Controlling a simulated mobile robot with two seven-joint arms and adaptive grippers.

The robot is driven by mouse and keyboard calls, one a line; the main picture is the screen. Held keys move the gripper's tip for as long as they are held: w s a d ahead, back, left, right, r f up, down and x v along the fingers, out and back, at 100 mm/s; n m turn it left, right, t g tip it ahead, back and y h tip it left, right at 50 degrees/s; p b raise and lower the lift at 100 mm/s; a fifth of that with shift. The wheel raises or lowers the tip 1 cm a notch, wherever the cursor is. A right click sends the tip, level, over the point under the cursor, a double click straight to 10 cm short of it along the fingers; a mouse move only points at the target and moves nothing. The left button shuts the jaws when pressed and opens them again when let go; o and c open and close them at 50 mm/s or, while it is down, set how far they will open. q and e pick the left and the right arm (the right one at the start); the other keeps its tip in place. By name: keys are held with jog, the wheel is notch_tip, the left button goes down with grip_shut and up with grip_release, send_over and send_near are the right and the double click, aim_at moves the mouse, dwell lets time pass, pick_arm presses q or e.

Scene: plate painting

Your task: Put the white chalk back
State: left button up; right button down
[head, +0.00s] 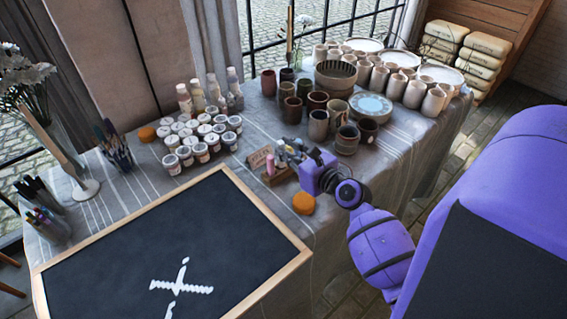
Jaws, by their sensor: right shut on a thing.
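My right gripper (285,152) reaches in from the right and is at the small wooden chalk holder (279,179), just above its back edge. It is shut on a small piece, which I take for the white chalk; the fingers mostly hide it. I cannot tell whether the chalk touches the holder. A pink chalk (270,164) stands in the holder, left of the gripper. A small lettered card (259,156) is behind it. My left gripper is not in view.
A wood-framed blackboard (110,260) with white chalk strokes fills the front left. Orange round sponges (304,204) lie beside the holder and farther left. Paint jars (185,152) stand left of it; cups (347,139) crowd behind.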

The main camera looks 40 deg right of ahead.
jog(key=f, duration=0.1)
jog(key=f+b, duration=0.1)
jog(key=f, duration=0.1)
jog(key=w+f+b, duration=0.1)
jog(key=shift+w+d+f, duration=0.1)
jog(key=shift+d+f, duration=0.2)
jog(key=shift+f, duration=0.05)
jog(key=shift+r, duration=0.2)
jog(key=shift+f, duration=0.3)
jog(key=c, duration=2)
grip_release()
jog(key=shift+r, duration=0.1)
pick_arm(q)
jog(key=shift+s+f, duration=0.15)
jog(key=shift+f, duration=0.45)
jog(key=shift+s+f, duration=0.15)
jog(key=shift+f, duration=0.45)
